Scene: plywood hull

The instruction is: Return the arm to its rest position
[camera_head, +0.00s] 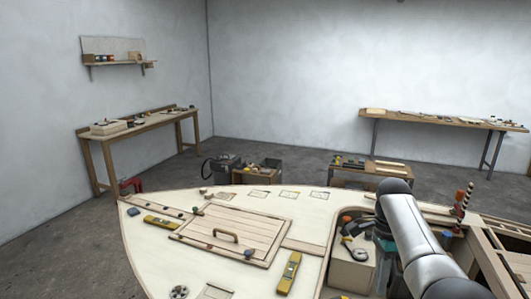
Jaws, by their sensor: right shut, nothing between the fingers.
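My right arm (405,225) comes in from the lower right as a thick silver link. It reaches up over the right part of the pale plywood hull deck (150,245). The dark far end of the arm, toward my right gripper (394,187), shows in front of the low bench. The fingers are hard to make out, and I see nothing held there. The arm covers part of the deck cut-out and what lies behind it. My left arm and left gripper are not in view.
The deck carries a slatted hatch (240,228) with a handle, and yellow levels (289,273). A box (351,272) with tools stands in the cut-out beside my arm. Workbenches (430,119) line the walls.

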